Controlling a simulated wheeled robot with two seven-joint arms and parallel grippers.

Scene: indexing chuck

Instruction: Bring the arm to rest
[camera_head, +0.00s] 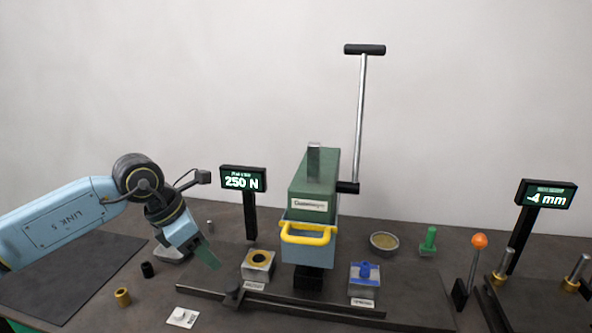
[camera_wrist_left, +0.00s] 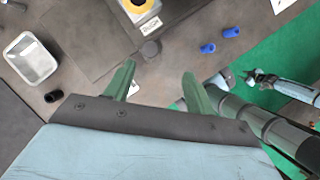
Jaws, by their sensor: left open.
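My left gripper (camera_head: 208,256) is at the end of the light blue arm from the left in the head view. It hangs above the dark table (camera_head: 105,300), left of the green press, and its green finger points down. In the left wrist view my left gripper (camera_wrist_left: 160,82) has its two green fingers spread apart with nothing between them. Table surface shows between them.
A green press (camera_head: 314,185) with yellow handle (camera_head: 308,234) stands mid-table. A display (camera_head: 243,180) reads 250 N. The dark mat (camera_head: 60,275) looks clear.

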